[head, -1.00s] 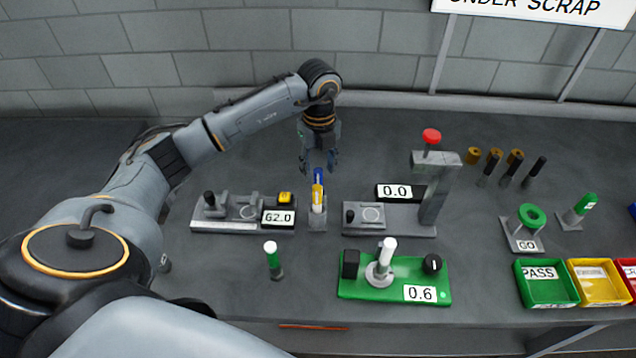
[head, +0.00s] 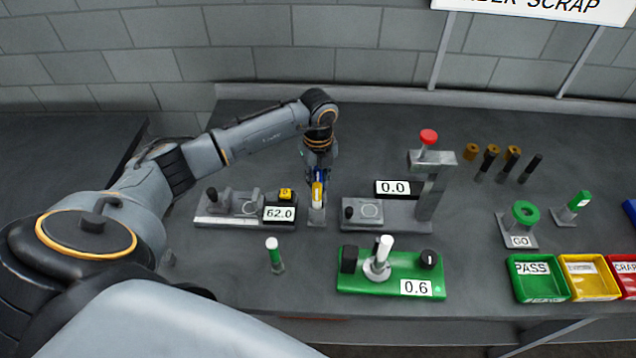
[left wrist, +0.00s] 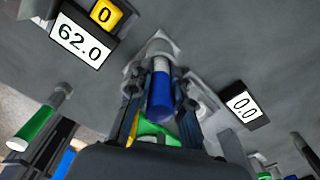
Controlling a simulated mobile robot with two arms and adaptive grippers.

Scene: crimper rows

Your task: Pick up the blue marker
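The blue marker (left wrist: 160,95) stands upright in a small grey holder (head: 317,216), with its blue end up and a white part below in the left wrist view. In the head view its blue top (head: 319,174) is partly covered by my left gripper (head: 318,177). In the left wrist view the fingers of my left gripper (left wrist: 160,118) are spread on both sides of the blue end, with gaps visible. A yellow piece and a green piece show close beside the marker. My right gripper is in neither view.
A gauge reading 62.0 (head: 279,213) stands left of the holder, and a press with a red knob (head: 429,137) stands right. A green fixture (head: 345,286) and a green-topped marker (head: 274,254) are in front. Coloured trays (head: 538,297) sit at right.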

